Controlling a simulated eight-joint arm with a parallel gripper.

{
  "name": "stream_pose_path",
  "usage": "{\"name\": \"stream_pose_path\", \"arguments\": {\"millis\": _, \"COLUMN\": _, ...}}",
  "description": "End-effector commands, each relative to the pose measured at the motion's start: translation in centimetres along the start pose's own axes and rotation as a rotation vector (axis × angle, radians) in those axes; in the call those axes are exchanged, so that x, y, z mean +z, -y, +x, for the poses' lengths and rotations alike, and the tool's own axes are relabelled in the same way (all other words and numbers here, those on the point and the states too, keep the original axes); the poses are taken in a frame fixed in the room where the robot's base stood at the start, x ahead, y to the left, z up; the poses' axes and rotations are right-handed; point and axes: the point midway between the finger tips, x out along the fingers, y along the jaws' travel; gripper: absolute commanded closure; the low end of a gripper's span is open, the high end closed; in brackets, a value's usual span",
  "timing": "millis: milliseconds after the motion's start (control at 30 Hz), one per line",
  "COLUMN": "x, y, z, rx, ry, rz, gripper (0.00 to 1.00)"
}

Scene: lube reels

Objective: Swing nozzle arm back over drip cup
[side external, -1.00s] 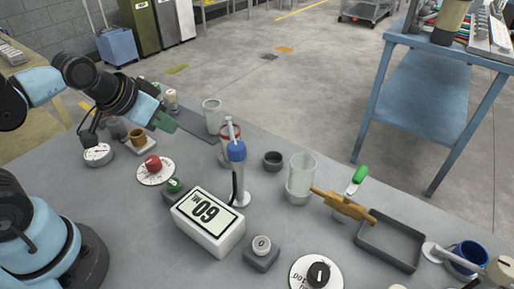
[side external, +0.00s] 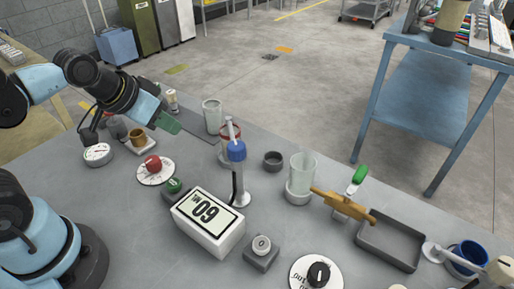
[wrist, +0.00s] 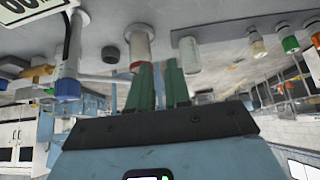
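The blue-capped post (side external: 236,152) stands mid-table on a white base. My gripper (side external: 175,127) is in the air left of the post, touching nothing I can see. Its green fingers (wrist: 161,82) look slightly apart and empty.
A clear glass (side external: 212,117) stands behind the red-ringed jar, and another (side external: 301,174) right of the dark cup. A white display box (side external: 208,220) and a dial with a red knob (side external: 154,167) are nearer. A brown valve (side external: 343,205) and tray (side external: 390,243) lie right.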

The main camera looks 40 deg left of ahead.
Motion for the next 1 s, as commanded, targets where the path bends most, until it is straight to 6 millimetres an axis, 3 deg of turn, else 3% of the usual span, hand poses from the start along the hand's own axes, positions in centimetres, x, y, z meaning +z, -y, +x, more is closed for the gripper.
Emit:
{"name": "stream_pose_path", "arguments": {"millis": 33, "x": -0.5, "y": -0.4, "z": -0.2, "rx": 0.007, "ry": 0.014, "rz": 0.012, "gripper": 0.74}}
{"name": "stream_pose_path", "arguments": {"millis": 267, "x": -4.7, "y": -4.5, "z": -2.6, "rx": 0.071, "ry": 0.192, "rz": 0.137, "gripper": 0.39}}
{"name": "stream_pose_path", "arguments": {"millis": 300, "x": -5.5, "y": -5.4, "z": -3.1, "rx": 0.083, "ry": 0.233, "rz": 0.166, "gripper": 0.37}}
{"name": "stream_pose_path", "arguments": {"millis": 500, "x": -8.6, "y": -10.2, "z": -5.6, "rx": 0.125, "ry": 0.423, "rz": 0.312, "gripper": 0.37}}
{"name": "stream_pose_path", "arguments": {"millis": 700, "x": -9.9, "y": -13.7, "z": -7.3, "rx": 0.140, "ry": 0.556, "rz": 0.417, "gripper": 0.37}}
{"name": "stream_pose_path", "arguments": {"millis": 1000, "x": -9.8, "y": -14.7, "z": -7.3, "rx": 0.142, "ry": 0.602, "rz": 0.452, "gripper": 0.37}}
